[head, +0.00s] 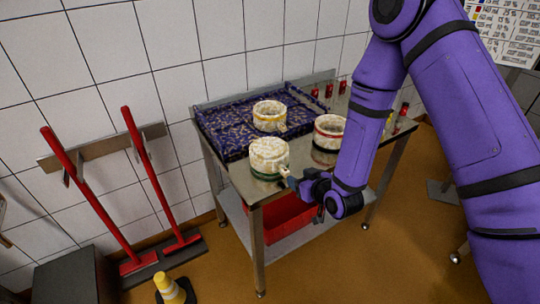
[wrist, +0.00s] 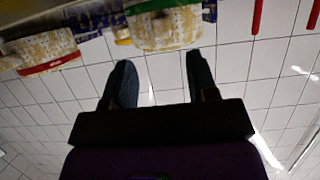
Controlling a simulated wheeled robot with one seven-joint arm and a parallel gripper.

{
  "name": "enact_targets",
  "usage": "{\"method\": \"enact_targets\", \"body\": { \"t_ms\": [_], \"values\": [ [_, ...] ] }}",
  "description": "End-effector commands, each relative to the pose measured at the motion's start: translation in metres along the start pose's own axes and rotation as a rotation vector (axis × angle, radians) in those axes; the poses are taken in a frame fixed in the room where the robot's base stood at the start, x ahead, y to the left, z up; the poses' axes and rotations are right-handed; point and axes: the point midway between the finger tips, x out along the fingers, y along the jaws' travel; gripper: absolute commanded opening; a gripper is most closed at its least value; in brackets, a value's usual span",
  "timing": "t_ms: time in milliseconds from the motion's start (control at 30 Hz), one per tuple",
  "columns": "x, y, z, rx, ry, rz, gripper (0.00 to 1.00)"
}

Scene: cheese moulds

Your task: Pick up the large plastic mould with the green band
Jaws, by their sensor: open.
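The large mould with the green band (head: 268,156) stands upright at the near left of the steel table. Its body is cream with tan mottling, and the green band runs round its foot. My gripper (head: 286,176) is just right of it, low beside the wall, open and empty. In the wrist view, which appears upside down, the green-band mould (wrist: 163,28) is at the top, beyond my two spread fingertips (wrist: 158,58). The mould is not between the fingers there. I cannot tell from the head view whether a finger touches it.
A yellow-band mould (head: 269,122) sits on the dark patterned tray (head: 222,139) behind. A red-band mould (head: 328,124) stands to the right, near my arm. Small red items (head: 343,87) line the back right. A red bin (head: 283,216) is below the tabletop.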

Motion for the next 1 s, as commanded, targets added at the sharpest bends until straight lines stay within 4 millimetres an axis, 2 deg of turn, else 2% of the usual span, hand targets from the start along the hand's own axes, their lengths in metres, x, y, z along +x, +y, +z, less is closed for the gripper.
{"method": "enact_targets", "body": {
  "t_ms": [100, 367, 700, 1000],
  "values": [
    [0.018, 0.000, 0.001, 0.000, 0.000, -0.001, 0.53],
    [0.036, -0.001, 0.001, -0.001, -0.001, -0.001, 0.53],
    [0.078, -0.003, 0.008, -0.001, 0.000, 0.001, 0.53],
    [0.085, -0.003, 0.008, 0.000, -0.002, 0.000, 0.53]
  ]
}}
